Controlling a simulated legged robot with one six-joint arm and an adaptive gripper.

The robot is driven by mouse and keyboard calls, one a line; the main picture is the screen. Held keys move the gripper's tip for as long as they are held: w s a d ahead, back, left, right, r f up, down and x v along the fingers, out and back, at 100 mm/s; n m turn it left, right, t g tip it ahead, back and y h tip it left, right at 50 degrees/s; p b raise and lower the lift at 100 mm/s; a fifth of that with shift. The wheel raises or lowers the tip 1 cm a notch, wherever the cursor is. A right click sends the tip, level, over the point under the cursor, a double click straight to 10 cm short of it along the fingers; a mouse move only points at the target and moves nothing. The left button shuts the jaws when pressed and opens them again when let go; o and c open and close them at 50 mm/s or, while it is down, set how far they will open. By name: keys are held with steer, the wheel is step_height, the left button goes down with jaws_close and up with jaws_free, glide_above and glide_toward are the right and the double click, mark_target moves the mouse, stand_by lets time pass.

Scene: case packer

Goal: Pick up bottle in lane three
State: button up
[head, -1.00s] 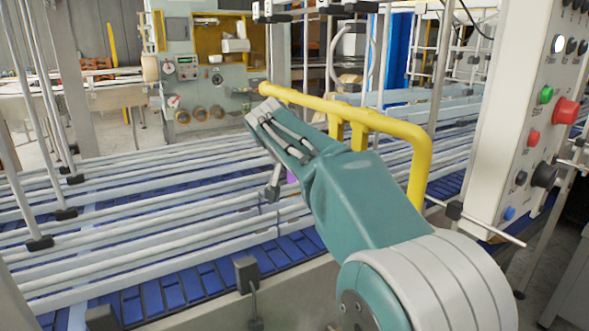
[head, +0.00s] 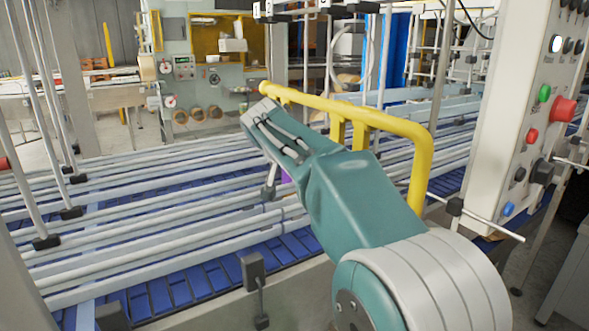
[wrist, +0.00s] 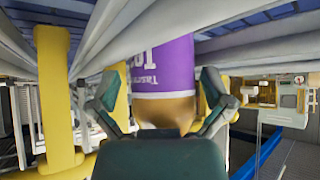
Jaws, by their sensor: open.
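The bottle (wrist: 163,75) has a purple label with white lettering and a tan end, and it appears upside down in the wrist view. My gripper (wrist: 160,98) is open, with one dark finger on each side of the bottle. I cannot tell whether either finger touches it. In the head view only a small purple patch of the bottle (head: 285,177) shows past my arm, down among the lane rails. My arm hides the rest of the bottle and most of the gripper.
Long pale rails (head: 150,225) run in lanes above the blue conveyor (head: 190,287). A yellow guard bar (head: 390,125) arches close behind my arm. A control panel (head: 530,120) with coloured buttons stands at the right.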

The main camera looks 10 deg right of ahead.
steer(key=v, duration=1.1)
steer(key=shift+s+r, duration=0.25)
steer(key=shift+a, duration=0.1)
